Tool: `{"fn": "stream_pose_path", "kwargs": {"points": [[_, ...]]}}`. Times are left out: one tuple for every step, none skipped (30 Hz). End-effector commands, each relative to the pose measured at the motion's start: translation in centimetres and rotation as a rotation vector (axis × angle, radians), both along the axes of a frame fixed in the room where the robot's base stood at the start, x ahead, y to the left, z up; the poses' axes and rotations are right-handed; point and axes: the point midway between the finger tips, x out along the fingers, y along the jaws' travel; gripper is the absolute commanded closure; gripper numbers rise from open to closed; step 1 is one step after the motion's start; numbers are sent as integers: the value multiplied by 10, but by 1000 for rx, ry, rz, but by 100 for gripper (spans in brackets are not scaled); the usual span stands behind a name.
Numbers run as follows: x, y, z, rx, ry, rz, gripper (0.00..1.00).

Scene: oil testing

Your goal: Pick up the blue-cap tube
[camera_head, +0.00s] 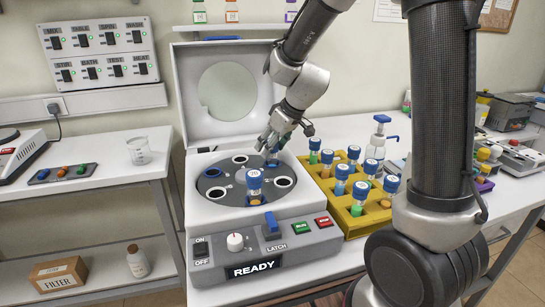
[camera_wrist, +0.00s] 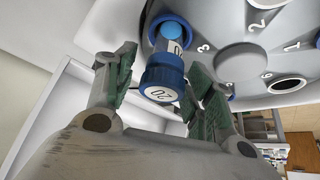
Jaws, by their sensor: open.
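A blue-cap tube (camera_head: 254,180) stands in the centrifuge rotor (camera_head: 222,188), its upper part showing above a front slot. In the wrist view the tube's blue cap (camera_wrist: 162,80), marked 20, lies between the fingers and the blue-tinted body runs toward the rotor. My gripper (camera_head: 271,149) is above the rotor's back right, beyond the tube in the head view. In the wrist view my gripper (camera_wrist: 166,68) is open, one finger on each side of the cap with gaps. Several other blue-cap tubes stand in a yellow rack (camera_head: 327,186) to the right.
The centrifuge lid (camera_head: 187,98) stands open behind the rotor. Its front panel (camera_head: 215,250) reads READY. A white pump bottle (camera_head: 377,148) stands behind the rack. A beaker (camera_head: 139,150) stands on the left table, with bare tabletop (camera_head: 110,170) around it.

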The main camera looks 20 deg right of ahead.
Motion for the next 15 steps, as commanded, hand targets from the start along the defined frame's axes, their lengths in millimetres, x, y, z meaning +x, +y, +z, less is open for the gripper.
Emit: {"fn": "stream_pose_path", "kwargs": {"points": [[1,4,-8,-1,4,2,47],[4,5,-12,-1,3,2,47],[6,6,-17,0,3,1,47],[8,7,-19,0,2,0,47],[9,8,-21,-1,2,1,47],[10,8,-23,0,2,0,47],[10,9,-24,0,1,0,47],[10,9,-25,-1,1,0,47],[11,9,-25,0,0,0,47],[11,9,-25,0,0,0,47],[10,9,-24,0,0,0,47],[10,9,-24,0,0,0,47],[10,9,-24,0,0,0,47],[10,9,-24,-1,1,0,50],[10,9,-24,-1,1,0,58]]}}
